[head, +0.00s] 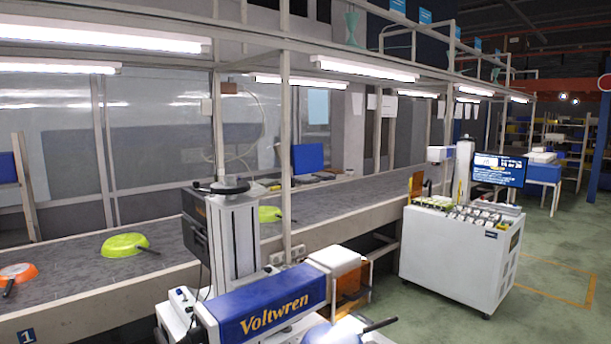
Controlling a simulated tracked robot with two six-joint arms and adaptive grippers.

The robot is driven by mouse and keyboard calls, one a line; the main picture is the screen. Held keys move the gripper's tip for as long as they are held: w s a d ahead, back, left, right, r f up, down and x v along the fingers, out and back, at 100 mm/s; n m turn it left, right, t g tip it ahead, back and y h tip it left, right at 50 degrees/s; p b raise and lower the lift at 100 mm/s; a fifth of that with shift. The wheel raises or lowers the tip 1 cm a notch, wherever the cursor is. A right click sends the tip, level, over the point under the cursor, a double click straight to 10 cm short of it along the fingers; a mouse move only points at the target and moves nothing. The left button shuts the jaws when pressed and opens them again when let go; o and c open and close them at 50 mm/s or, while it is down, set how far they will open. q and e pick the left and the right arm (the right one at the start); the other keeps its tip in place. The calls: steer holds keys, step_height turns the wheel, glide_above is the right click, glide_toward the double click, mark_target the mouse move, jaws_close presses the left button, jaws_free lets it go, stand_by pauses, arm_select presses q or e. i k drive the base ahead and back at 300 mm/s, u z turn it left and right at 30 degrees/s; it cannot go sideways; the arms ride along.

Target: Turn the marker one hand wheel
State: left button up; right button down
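A black hand wheel (222,187) sits on top of the upright grey-white column (236,235) of a marking machine in the near middle. The wheel lies flat and is seen almost edge-on, with a small knob on it. A blue machine head lettered "Voltwren" (268,308) reaches from the column toward the right, with a white and orange end (338,262). I cannot read a marker number on this machine. Neither of my grippers is in view.
A grey conveyor (165,270) runs behind the machine, carrying a green pan (125,244) and an orange pan (17,273). A blue pan (332,334) is at the bottom edge. A white cabinet machine (455,250) stands right. Green floor (425,320) is clear between.

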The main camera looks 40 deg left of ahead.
mark_target(230, 186)
steer(key=z, duration=0.2)
steer(key=k, duration=1.6)
steer(key=u, duration=1.15)
steer(key=i, duration=1)
